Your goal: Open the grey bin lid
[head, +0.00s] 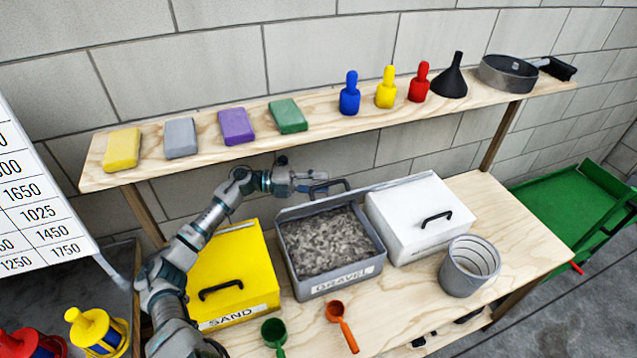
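The grey bin (385,252) labelled GRAVEL stands on the lower bench between the yellow and white bins. Its top is open and grey gravel (325,240) shows inside. Its grey lid stands raised at the back, seen nearly edge-on, with a dark handle (328,186) at its upper edge. My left gripper (308,182) is at the left end of this handle, behind the bin. It is small in view, so I cannot tell whether its fingers are closed or touching the handle. My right gripper is not in view.
The yellow SAND bin (238,265) and white bin (410,215) are shut. A green scoop (274,332), an orange scoop (340,325) and a grey bucket (469,266) are in front. A shelf (330,135) with blocks, bottles and a funnel runs above my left gripper.

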